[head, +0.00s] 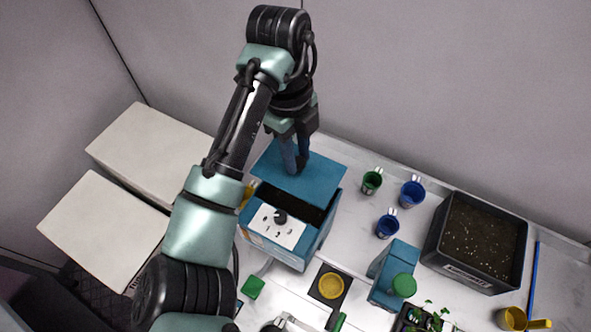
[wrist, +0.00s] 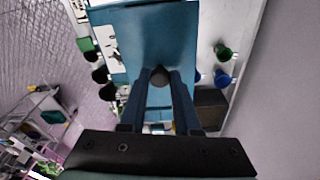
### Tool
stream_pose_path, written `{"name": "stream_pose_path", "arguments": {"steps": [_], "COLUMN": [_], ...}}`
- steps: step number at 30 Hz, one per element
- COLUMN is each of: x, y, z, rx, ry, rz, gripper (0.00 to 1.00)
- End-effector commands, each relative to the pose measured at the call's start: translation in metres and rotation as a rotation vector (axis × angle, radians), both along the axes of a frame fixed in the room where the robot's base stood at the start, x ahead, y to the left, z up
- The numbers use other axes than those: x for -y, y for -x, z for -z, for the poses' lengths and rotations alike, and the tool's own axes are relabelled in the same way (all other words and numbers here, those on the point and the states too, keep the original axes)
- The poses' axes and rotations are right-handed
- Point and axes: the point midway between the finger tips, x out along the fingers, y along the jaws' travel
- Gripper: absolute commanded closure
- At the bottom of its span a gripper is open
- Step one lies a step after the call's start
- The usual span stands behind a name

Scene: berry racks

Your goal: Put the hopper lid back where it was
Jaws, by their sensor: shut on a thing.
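The hopper (head: 318,236) is a blue box with a white front panel (head: 273,227) and a black dial. Its lid (head: 325,172) is a flat blue plate over the back part of the hopper, leaving a dark strip of the opening (head: 312,208) uncovered at the front. The lid (wrist: 145,35) fills the upper middle of the wrist view. My gripper (wrist: 158,82) is shut on the lid's dark round knob (wrist: 159,72). In the head view my gripper (head: 295,168) points down onto the lid. I cannot tell whether the lid touches the rim.
Green (head: 371,182) and blue cups (head: 411,193) stand right of the hopper. A black bin of soil (head: 478,242) is further right. A blue container with a green cap (head: 393,275) and a yellow disc on a dark plate (head: 331,286) are in front. White boxes (head: 105,230) are left.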

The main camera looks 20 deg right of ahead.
Motion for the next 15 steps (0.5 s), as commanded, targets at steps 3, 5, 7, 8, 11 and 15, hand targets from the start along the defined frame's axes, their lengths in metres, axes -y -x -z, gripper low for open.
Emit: {"name": "stream_pose_path", "arguments": {"steps": [3,5,7,8,11,15], "x": [0.002,0.001,0.0,0.001,0.001,0.0], "y": [0.002,0.002,0.001,0.0,0.001,0.001], "z": [0.026,0.034,0.039,0.041,0.048,0.064], "rx": [-0.006,-0.006,-0.001,-0.001,-0.001,-0.005], "ry": [0.004,0.002,0.002,0.002,0.002,0.0], "rz": [0.0,0.0,-0.001,0.0,-0.001,-0.002], "gripper": [1.0,1.0,1.0,1.0,1.0,1.0]}}
